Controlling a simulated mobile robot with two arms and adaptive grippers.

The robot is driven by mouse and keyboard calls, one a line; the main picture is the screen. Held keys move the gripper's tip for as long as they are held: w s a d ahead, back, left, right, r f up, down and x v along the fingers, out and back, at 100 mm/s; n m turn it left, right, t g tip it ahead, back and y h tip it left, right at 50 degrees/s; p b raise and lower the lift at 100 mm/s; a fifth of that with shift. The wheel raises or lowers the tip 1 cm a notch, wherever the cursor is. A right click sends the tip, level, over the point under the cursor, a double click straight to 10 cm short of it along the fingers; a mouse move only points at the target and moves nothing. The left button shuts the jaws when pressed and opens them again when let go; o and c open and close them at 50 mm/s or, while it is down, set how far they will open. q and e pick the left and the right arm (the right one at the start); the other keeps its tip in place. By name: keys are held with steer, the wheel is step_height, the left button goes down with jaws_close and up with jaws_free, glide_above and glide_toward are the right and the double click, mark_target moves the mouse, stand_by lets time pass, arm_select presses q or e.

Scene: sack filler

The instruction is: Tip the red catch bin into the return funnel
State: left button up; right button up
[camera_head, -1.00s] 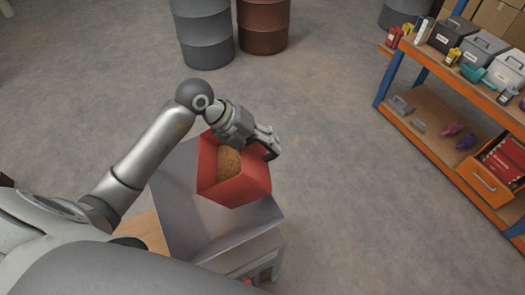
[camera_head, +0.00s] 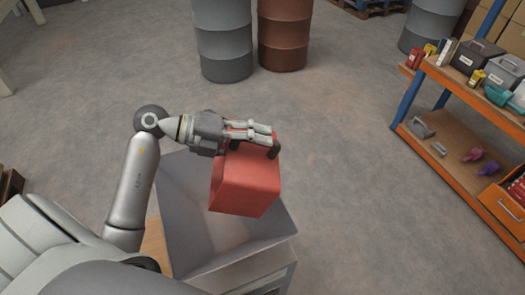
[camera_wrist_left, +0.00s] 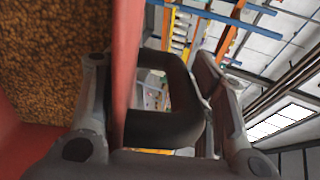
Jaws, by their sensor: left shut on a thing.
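The red catch bin (camera_head: 245,187) is held tilted over the grey return funnel (camera_head: 182,215), with an outer face toward the head camera. Its opening is hidden in the head view. In the left wrist view the bin wall (camera_wrist_left: 128,45) and brown grain (camera_wrist_left: 55,60) inside it show at the left. My left gripper (camera_head: 262,137) is shut on the bin's dark handle (camera_head: 273,152); the handle also shows between the fingers in the wrist view (camera_wrist_left: 185,105). I cannot tell whether grain is falling. My right gripper is not in view.
A grey drum (camera_head: 222,40) and a brown drum (camera_head: 284,35) stand behind. An orange shelf (camera_head: 450,95) with boxes and tools is at the right. The floor (camera_head: 345,170) between funnel and shelf is clear.

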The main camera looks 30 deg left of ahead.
mark_target(229, 147)
arm_select(q)
steer(key=shift+s+a+f+t+h+b, duration=0.15)
steer(key=shift+s+a+t+h+b, duration=0.25)
steer(key=shift+b, duration=0.45)
steer(key=shift+s+a+f+t+h+b, duration=0.2)
steer(key=shift+a+h+b, duration=0.3)
steer(key=shift+a+b, duration=0.25)
steer(key=s+a+h+b, duration=0.1)
steer(key=b, duration=0.1)
steer(key=shift+a+t+b, duration=0.3)
steer(key=shift+a+t, duration=0.05)
steer(key=shift+t, duration=0.05)
steer(key=shift+s+a+r+t+h+b, duration=0.2)
steer(key=shift+s+a+t+h+b, duration=0.5)
steer(key=shift+s+a+h+b, duration=0.75)
steer(key=shift+s+a+r+t+h+b, duration=0.25)
steer(key=shift+s+a+t+h+b, duration=0.65)
steer(key=shift+a+b, duration=1)
steer(key=shift+s+a+r+t+h+b, duration=0.2)
steer(key=shift+s+a+t+h+b, duration=0.4)
steer(key=shift+a+h+b, duration=1)
steer(key=shift+a, duration=0.15)
step_height(229, 147, up, 3)
steer(key=g+y+p, duration=0.3)
steer(key=y+p, duration=0.2)
steer(key=shift+s, duration=0.1)
